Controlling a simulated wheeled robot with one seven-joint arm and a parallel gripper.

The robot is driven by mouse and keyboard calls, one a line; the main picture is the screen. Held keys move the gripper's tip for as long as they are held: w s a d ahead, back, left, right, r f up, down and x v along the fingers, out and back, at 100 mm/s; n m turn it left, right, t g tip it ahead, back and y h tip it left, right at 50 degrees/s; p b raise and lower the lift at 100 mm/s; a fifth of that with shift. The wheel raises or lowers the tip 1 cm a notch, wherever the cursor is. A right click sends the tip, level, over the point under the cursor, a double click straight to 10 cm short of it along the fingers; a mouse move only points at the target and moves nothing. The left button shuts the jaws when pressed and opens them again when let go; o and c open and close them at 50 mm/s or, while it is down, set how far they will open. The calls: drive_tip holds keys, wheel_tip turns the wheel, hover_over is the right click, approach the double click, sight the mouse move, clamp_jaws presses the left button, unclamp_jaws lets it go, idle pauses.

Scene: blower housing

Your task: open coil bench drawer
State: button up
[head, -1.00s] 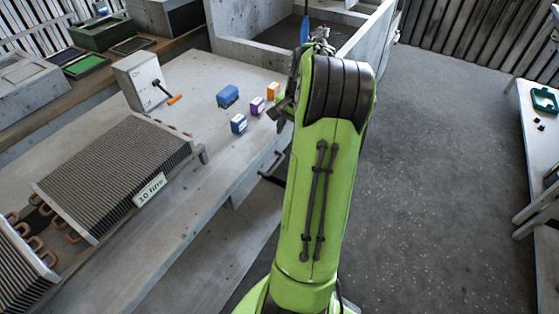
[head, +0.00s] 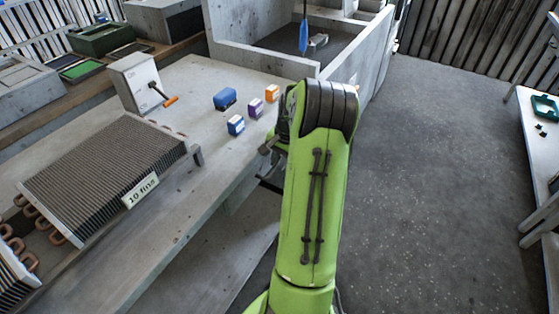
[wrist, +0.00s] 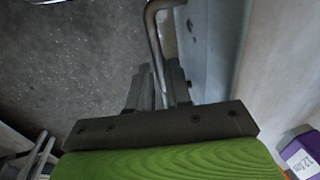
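The coil bench (head: 190,90) is the grey bench at the left in the head view. A dark bar handle (head: 268,184) shows at its front edge, partly behind my arm. In the wrist view the bent metal handle (wrist: 153,28) runs down between the two fingers of my gripper (wrist: 158,88), beside a grey-blue front panel (wrist: 207,50). The fingers stand close on both sides of the bar; whether they press on it I cannot tell. In the head view my gripper (head: 272,150) is mostly hidden by my green arm. No open gap at the drawer is clear.
On the bench stand a finned coil marked "10 fins" (head: 105,178), a crank box (head: 138,82) and small blue, purple and orange blocks (head: 236,125). A concrete-walled bin (head: 265,45) stands behind. The floor on the right (head: 440,190) is clear up to a side table (head: 540,130).

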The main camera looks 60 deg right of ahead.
clamp_jaws()
drive_tip(key=s+d+p, duration=0.2)
drive_tip(key=s, duration=2.2)
drive_tip(key=shift+s+d, duration=0.15)
drive_tip(key=shift+s, duration=0.15)
drive_tip(key=shift+o, duration=2.2)
unclamp_jaws()
drive_tip(key=s+r+p, duration=0.3)
drive_tip(key=r+p, duration=0.2)
drive_tip(key=r, duration=1)
drive_tip(key=shift+r+p, duration=0.25)
drive_tip(key=shift+p, duration=0.15)
